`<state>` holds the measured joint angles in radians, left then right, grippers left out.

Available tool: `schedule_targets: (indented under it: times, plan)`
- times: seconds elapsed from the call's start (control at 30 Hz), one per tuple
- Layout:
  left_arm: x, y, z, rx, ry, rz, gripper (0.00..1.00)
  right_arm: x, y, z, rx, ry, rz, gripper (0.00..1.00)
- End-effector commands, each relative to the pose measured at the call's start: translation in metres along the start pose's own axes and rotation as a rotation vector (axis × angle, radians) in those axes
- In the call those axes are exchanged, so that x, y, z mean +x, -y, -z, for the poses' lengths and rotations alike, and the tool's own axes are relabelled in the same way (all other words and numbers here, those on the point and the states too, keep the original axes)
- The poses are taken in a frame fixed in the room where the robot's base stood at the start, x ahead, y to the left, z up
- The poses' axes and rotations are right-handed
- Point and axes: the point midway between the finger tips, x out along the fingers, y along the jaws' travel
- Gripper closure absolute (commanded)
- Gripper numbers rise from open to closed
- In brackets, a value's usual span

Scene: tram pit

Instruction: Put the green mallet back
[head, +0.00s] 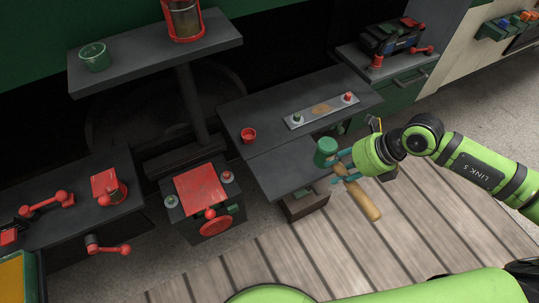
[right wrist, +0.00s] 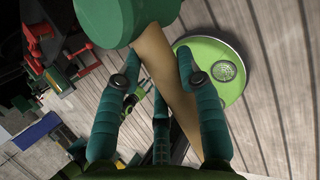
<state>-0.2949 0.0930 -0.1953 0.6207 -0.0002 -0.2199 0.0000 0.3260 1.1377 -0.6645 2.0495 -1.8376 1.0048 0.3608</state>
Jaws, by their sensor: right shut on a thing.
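The green mallet has a green head (head: 326,147) and a pale wooden handle (head: 365,203). My right gripper (head: 341,169) is shut on the handle just below the head, above the front edge of the dark bench. The handle slants down to the right over the wooden floor. In the right wrist view the mallet head (right wrist: 108,18) fills the top, and the handle (right wrist: 168,75) runs between my right gripper's teal fingers (right wrist: 158,85). My left gripper is not in view.
A higher shelf (head: 136,58) holds a green cup (head: 94,57) and a red lantern-like container (head: 184,18).

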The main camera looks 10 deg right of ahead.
Motion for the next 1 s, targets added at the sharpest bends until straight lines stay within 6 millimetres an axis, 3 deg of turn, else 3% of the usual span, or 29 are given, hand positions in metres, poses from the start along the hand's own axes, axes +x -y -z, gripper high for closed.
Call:
schedule_targets:
  times: [0.17, 0.47, 0.83, 1.0]
  plan:
    - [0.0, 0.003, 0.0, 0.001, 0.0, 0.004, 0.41, -0.001, 0.0, -0.001, -0.001, 0.003, 0.001, 1.0]
    - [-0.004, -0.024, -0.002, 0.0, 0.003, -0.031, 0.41, 0.008, -0.003, -0.007, 0.0, 0.004, -0.004, 1.0]
    - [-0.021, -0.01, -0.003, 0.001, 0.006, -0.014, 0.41, 0.085, -0.017, -0.051, 0.002, 0.004, -0.004, 1.0]
    - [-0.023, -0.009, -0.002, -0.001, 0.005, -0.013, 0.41, 0.11, -0.02, -0.063, 0.0, 0.003, -0.001, 1.0]
